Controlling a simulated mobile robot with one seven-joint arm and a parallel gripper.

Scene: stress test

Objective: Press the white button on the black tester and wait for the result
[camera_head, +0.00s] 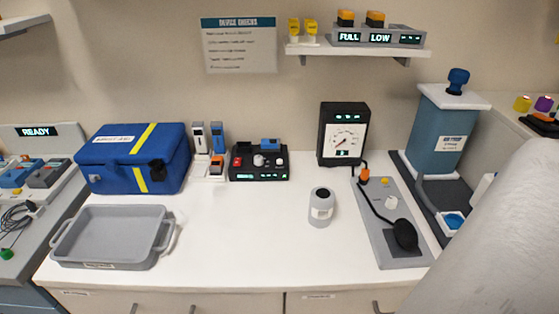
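A black tester (258,165) sits at the back of the white counter, right of the blue case. My gripper is out of view; a large pale grey shape, likely my arm, fills the lower right corner.
A blue case (133,158) and grey tray (108,236) stand left. A white canister (321,206), black gauge (342,134), grey board with black bulb (391,218) and blue dispenser (441,130) stand right. The counter's front middle (238,240) is clear.

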